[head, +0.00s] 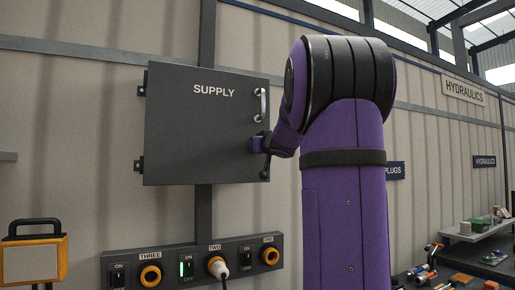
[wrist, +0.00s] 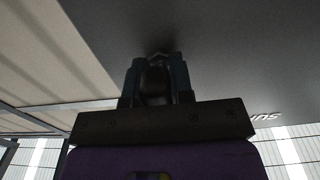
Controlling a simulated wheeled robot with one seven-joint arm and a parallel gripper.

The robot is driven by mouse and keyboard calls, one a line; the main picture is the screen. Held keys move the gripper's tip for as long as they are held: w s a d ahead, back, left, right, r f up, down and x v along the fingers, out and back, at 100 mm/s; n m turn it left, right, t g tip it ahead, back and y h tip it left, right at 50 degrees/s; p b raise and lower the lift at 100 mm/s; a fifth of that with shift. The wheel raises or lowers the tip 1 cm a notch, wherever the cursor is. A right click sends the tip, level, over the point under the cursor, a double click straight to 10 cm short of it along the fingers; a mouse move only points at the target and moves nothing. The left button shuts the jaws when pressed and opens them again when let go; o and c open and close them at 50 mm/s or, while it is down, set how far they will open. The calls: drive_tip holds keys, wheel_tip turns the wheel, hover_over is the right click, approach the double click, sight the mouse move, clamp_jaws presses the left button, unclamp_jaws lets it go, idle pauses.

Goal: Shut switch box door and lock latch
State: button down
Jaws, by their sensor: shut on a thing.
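The grey switch box door (head: 200,130), marked SUPPLY, looks flush with its box on the wall, with hinges at its left edge. A silver handle (head: 260,104) sits near its upper right edge. My gripper (head: 262,146) is at the door's lower right edge, shut on the dark latch (head: 266,167), whose lever end hangs roughly straight down below the fingers. In the wrist view my gripper (wrist: 157,80) has its fingers around the dark latch knob (wrist: 155,82), against the grey door face (wrist: 245,60). The latch's catch is too dark to make out.
Below the box is a socket panel (head: 200,268) with switches and a plug (head: 217,266) in socket TWO. A yellow-framed lamp (head: 32,256) stands at lower left. Shelves with tools (head: 480,240) are at right.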

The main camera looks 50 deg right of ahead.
drive_tip(key=shift+n, duration=0.3)
drive_tip(key=n, duration=0.3)
drive_tip(key=shift+d+n, duration=0.1)
drive_tip(key=shift+n, duration=0.3)
drive_tip(key=n, duration=0.4)
drive_tip(key=shift+s+d+r+n, duration=0.15)
drive_tip(key=shift+n, duration=0.15)
drive_tip(key=n, duration=0.4)
drive_tip(key=shift+d+r, duration=0.1)
drive_tip(key=shift+r, duration=0.05)
drive_tip(key=n, duration=0.4)
drive_tip(key=shift+r+n, duration=0.15)
drive_tip(key=shift+n, duration=0.15)
drive_tip(key=c, duration=1)
unclamp_jaws()
